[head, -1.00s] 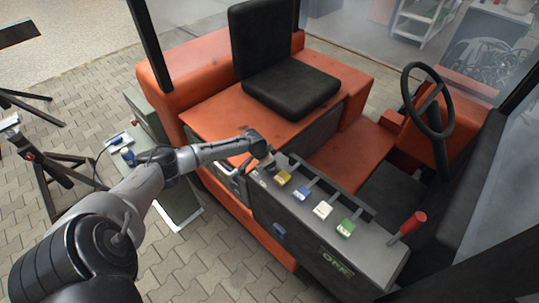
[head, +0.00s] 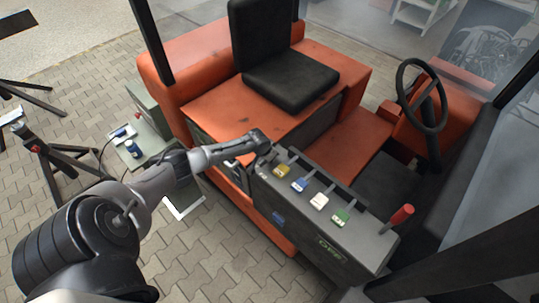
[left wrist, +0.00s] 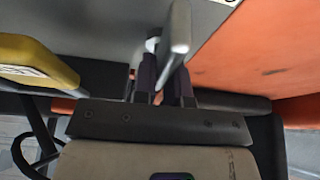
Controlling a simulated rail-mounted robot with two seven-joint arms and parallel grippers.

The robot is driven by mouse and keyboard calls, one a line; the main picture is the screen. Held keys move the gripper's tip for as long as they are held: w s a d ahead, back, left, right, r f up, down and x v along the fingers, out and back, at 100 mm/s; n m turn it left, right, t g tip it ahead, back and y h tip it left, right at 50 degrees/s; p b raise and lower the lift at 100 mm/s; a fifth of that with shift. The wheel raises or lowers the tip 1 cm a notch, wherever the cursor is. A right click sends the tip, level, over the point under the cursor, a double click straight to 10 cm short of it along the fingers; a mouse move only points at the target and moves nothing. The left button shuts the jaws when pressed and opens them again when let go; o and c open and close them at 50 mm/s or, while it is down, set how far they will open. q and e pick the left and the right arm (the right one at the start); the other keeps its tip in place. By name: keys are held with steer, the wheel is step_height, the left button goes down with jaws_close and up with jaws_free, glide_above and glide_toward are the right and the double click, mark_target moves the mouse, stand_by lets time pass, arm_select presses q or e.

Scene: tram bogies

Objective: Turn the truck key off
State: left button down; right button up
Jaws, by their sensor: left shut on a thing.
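The truck's control console (head: 310,225) runs from the middle to the lower right in the head view. My left arm reaches in from the left, and my left gripper (head: 260,158) is at the console's far-left end. In the left wrist view my left gripper (left wrist: 164,84) has its two dark fingers close together on the key (left wrist: 178,35), a flat light-grey metal piece standing against the grey panel. My gripper is shut on it. In the head view the wrist hides the key, and I cannot tell its turned angle clearly. My right gripper is not in view.
A yellow lever handle (left wrist: 40,65) is close beside my gripper. Blue (head: 299,185), white (head: 319,201) and green (head: 340,218) handles follow along the console, then a red-topped lever (head: 402,214). The black seat (head: 290,80) and steering wheel (head: 423,95) are beyond.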

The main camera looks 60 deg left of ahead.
mark_target(261, 163)
arm_select(q)
steer(key=c, duration=1.2)
jaws_free()
steer(key=shift+o, duration=0.2)
steer(key=shift+s+r, duration=0.2)
steer(key=shift+r, duration=0.35)
steer(key=v, duration=1.2)
steer(key=shift+s+r+p, duration=0.2)
steer(key=shift+r+p, duration=0.1)
steer(key=shift+p, duration=0.15)
steer(key=shift+d, duration=0.1)
